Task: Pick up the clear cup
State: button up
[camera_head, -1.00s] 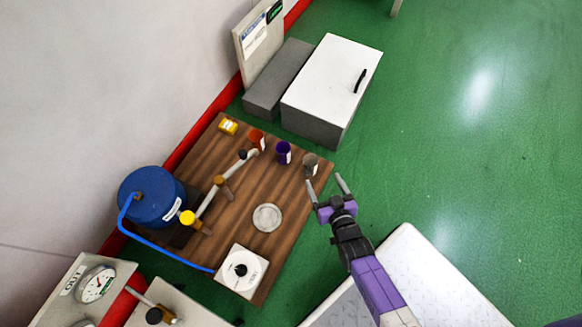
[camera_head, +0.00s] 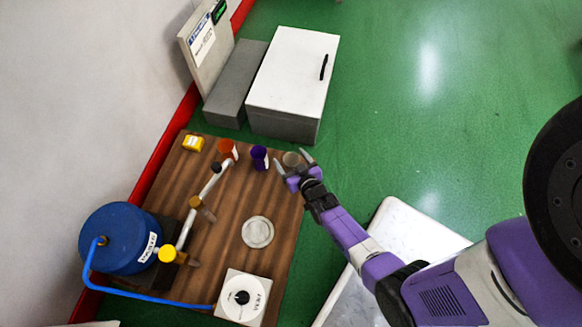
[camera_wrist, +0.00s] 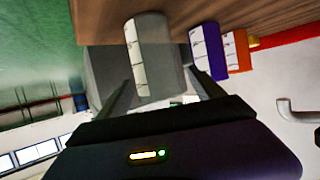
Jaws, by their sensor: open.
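The clear cup (camera_head: 291,157) looks grey and stands at the right edge of the wooden table, beside the purple cup (camera_head: 259,157). My gripper (camera_head: 291,164) is open, with its two fingers spread at the near side of the clear cup. In the wrist view the clear cup (camera_wrist: 150,50) carries a white label strip and sits ahead, between the lines of the two fingers (camera_wrist: 157,84). Whether the fingertips reach alongside the cup, I cannot tell. Nothing is held.
The purple cup (camera_wrist: 206,50) and orange cup (camera_wrist: 237,50) stand close by the clear one. A yellow jar (camera_head: 193,143), pipe (camera_head: 188,228), blue tank (camera_head: 118,238), round dish (camera_head: 257,232) and white dial box (camera_head: 242,298) share the table (camera_head: 215,255). A white cabinet (camera_head: 292,80) stands behind.

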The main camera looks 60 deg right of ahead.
jog(key=shift+b+x, duration=0.5)
jog(key=shift+x, duration=0.75)
jog(key=c, duration=1.4)
